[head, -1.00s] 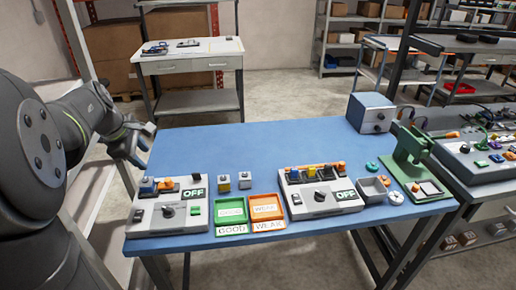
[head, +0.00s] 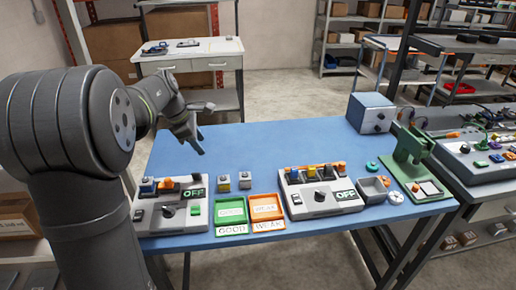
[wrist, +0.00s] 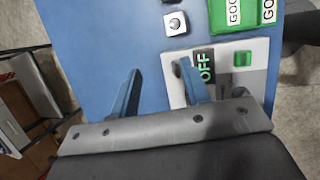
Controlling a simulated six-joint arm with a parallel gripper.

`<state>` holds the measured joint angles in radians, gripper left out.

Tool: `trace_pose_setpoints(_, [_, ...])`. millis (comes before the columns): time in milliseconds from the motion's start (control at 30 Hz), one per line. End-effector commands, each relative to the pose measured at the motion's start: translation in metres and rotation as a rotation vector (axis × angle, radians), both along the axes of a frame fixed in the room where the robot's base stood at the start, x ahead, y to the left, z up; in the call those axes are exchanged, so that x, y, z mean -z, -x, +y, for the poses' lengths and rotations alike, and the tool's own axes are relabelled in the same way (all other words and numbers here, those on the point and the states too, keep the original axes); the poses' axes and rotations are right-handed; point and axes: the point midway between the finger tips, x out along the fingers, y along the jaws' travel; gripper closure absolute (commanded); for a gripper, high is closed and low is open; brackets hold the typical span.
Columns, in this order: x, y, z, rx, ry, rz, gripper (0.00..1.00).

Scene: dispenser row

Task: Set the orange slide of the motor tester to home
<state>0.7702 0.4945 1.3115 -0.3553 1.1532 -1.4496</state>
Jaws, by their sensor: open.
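A grey-white tester (head: 180,222) stands at the front left of the blue table, with an "OFF" display, a black knob, a green button and a blue block. A small orange part (head: 166,184), perhaps its slide, sits at its back edge; its exact position is too small to tell. A second tester (head: 325,208) stands to the right with its own "OFF" display and orange parts; I cannot tell which is the motor tester. My gripper (head: 195,141) is open and empty above the table, behind the left tester. In the wrist view, my gripper's fingers (wrist: 158,88) partly cover the left tester.
Two small grey blocks (head: 245,180) stand behind a green tray (head: 231,225) and an orange tray (head: 266,222). A blue-grey box (head: 370,112) and a green press-like stand (head: 412,160) are at the right. The table's back middle is clear.

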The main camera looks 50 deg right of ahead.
Motion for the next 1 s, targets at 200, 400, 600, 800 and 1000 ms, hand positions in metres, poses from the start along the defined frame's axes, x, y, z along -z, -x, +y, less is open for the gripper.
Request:
trace_pose_setpoints(200, [0.014,0.022,-0.038,0.002,-0.014,0.045,0.57])
trace_pose_setpoints(400, [0.026,0.043,-0.069,0.001,-0.030,0.084,0.57])
trace_pose_setpoints(600, [0.039,0.067,-0.099,-0.001,-0.048,0.119,0.57])
trace_pose_setpoints(800, [0.052,0.091,-0.124,-0.003,-0.067,0.151,0.57])
trace_pose_setpoints(1000, [0.060,0.107,-0.140,-0.005,-0.081,0.171,0.57])
